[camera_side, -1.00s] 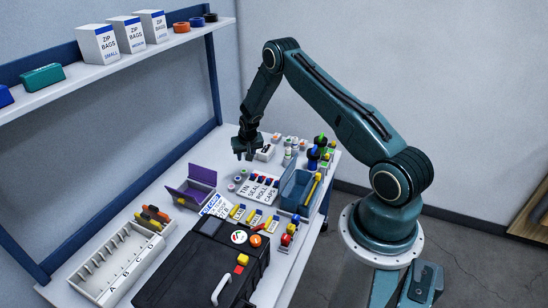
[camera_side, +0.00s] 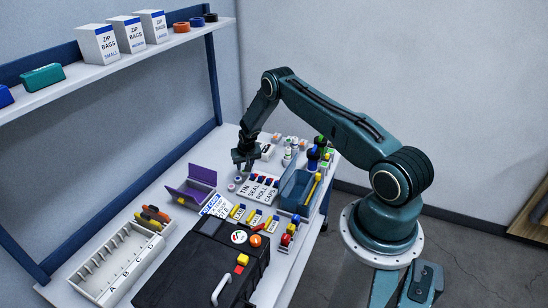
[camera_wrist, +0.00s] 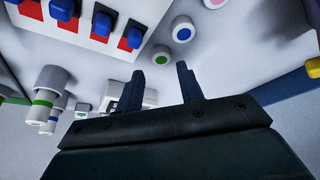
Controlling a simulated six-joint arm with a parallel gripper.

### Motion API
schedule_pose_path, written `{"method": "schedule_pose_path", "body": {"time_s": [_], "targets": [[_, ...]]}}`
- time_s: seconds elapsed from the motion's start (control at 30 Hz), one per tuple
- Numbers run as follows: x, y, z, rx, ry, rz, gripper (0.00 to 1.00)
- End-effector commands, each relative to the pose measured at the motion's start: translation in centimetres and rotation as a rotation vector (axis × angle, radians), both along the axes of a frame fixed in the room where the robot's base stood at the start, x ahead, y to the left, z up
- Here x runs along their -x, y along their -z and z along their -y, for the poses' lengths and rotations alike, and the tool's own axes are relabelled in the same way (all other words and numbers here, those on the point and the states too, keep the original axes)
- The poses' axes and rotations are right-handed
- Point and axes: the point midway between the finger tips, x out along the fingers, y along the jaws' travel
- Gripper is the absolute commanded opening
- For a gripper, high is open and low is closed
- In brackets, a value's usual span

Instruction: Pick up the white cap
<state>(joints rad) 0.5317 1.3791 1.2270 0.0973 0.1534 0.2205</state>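My gripper (camera_side: 243,163) is low over the table behind the lettered white panel in the side view. In the wrist view its two dark fingers (camera_wrist: 160,76) are apart with bare table between them, so it is open and empty. Ahead of the fingertips lie small round white-rimmed pieces: one with a green centre (camera_wrist: 161,55), one with a blue centre (camera_wrist: 182,30) and one pink at the top edge (camera_wrist: 214,3). I cannot tell which piece is the white cap.
The lettered white panel (camera_side: 243,193) with red and blue pieces lies close by, with a blue-grey bin (camera_side: 297,190) to its right. An open purple box (camera_side: 192,193) stands to the left. Bottles (camera_side: 313,158) crowd the right side. A black case (camera_side: 195,265) fills the front.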

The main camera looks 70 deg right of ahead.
Motion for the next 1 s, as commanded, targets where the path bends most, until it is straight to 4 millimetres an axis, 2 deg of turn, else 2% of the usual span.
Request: {"method": "schedule_pose_path", "body": {"time_s": [0.23, 0.7, 1.0], "targets": [[-0.3, 0.9, 0.2, -0.001, 0.000, -0.001, 0.38], [-1.3, 4.3, 1.2, 0.000, 0.000, 0.000, 0.38], [-1.4, 4.8, 1.3, 0.000, 0.000, 0.000, 0.38]]}}
